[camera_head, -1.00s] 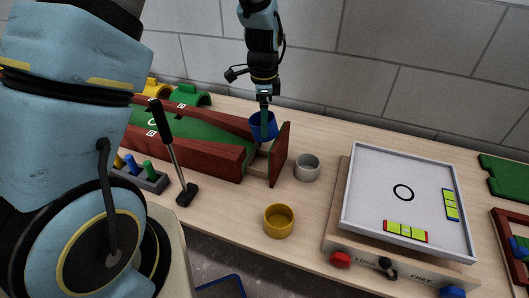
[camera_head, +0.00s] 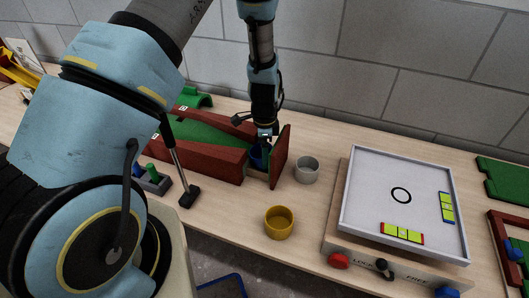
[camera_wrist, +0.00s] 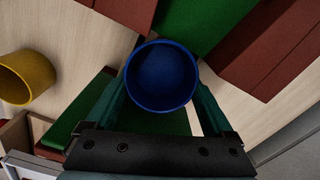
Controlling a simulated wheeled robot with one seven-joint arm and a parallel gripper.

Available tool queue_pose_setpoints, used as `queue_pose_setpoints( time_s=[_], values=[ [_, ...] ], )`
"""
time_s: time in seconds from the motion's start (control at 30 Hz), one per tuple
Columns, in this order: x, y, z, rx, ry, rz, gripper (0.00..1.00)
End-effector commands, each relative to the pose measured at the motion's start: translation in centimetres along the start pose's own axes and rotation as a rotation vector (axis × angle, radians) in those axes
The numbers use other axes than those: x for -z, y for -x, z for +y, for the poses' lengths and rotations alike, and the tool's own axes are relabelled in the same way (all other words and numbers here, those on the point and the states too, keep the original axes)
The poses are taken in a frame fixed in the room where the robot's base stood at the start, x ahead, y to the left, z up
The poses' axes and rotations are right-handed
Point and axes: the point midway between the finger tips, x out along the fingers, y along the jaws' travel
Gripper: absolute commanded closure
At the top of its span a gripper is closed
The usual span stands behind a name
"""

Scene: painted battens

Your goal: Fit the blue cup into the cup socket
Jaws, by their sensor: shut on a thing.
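The blue cup (camera_head: 257,156) is between the fingers of my gripper (camera_head: 265,138), low at the right end of the green lane, beside the red-brown end board (camera_head: 280,158). In the wrist view the blue cup (camera_wrist: 161,72) shows its open round mouth, with a dark green finger of my gripper (camera_wrist: 161,90) on each side. My gripper is shut on it. The near red-brown rail (camera_head: 205,158) hides the cup's lower part. I cannot make out the cup socket, nor whether the cup touches what is below it.
A white-grey cup (camera_head: 306,170) stands right of the end board. A yellow cup (camera_head: 279,224) stands near the table's front. A tilted white board (camera_head: 385,215) fills the right side.

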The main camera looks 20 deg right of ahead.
Motion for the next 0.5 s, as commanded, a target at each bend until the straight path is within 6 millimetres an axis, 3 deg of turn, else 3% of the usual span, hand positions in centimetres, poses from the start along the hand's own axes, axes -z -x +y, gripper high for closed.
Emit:
queue_pose_setpoints(
  time_s=[0.13,0.5],
  values=[
    [0.21,-0.37,0.55,-0.012,-0.004,0.000,0.01],
    [0.05,0.53,0.16,-0.004,-0.002,0.000,0.00]
  ],
)
